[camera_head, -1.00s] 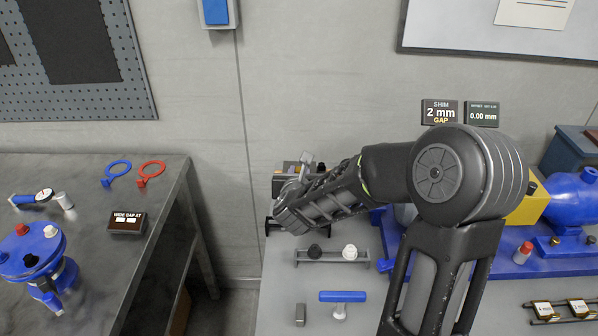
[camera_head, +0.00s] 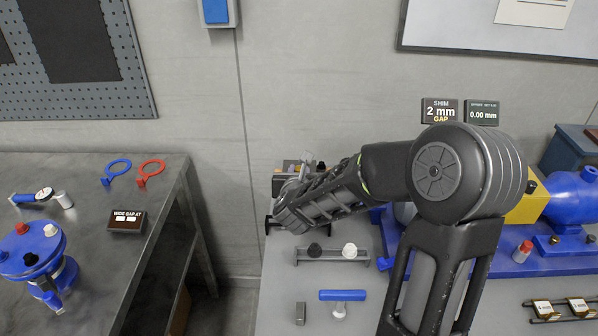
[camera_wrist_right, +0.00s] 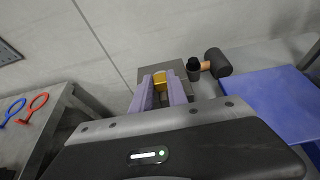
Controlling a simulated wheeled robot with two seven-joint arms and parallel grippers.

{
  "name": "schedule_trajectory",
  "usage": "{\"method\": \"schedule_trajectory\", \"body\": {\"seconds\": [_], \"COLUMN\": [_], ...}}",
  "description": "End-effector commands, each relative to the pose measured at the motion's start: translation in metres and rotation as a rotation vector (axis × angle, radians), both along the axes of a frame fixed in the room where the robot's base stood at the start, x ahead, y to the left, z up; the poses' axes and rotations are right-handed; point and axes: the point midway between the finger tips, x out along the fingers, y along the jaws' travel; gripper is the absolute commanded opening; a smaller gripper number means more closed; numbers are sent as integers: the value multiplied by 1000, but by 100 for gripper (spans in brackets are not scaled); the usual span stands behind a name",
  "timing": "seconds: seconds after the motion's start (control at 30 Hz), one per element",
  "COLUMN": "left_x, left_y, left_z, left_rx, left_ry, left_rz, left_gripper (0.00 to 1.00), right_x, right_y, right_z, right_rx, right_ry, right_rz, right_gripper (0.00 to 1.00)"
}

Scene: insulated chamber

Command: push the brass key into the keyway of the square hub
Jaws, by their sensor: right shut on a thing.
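My right gripper (camera_wrist_right: 160,91) is shut on the brass key (camera_wrist_right: 160,76), a small yellow piece between the lilac fingertips in the right wrist view. A grey block (camera_wrist_right: 148,71), which seems to be the square hub, lies right around and behind the fingertips. The keyway is hidden by the fingers and key, so I cannot tell whether the key is in it. In the head view my right forearm and hand cover most of this spot, and a dark block (camera_head: 283,181) shows just behind the hand. My left gripper is not in view.
A mallet (camera_wrist_right: 217,63) lies right of the fingers, beside a dark knob (camera_wrist_right: 193,68). A blue machine base (camera_head: 510,255) is right.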

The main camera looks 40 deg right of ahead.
Motion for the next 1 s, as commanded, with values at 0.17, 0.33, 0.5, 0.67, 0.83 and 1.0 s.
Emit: {"method": "schedule_trajectory", "body": {"seconds": [0.17, 0.33, 0.5, 0.67, 0.83, 1.0], "left_x": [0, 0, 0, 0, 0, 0], "left_y": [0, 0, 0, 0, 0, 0], "left_z": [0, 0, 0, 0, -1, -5], "left_rx": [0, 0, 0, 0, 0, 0], "left_ry": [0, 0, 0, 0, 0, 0], "left_rz": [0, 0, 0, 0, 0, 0], "left_gripper": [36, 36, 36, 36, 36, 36], "right_x": [0, 0, 0, 0, -2, -14], "right_y": [0, 0, 0, 0, 2, 12], "right_z": [0, 0, 0, 0, 1, 7], "right_rx": [0, 0, 0, 0, 1, 0], "right_ry": [0, 0, 0, 0, -1, -2], "right_rz": [1, 1, 1, 1, 1, 3], "right_gripper": [0, 31, 44, 45, 45, 45]}}
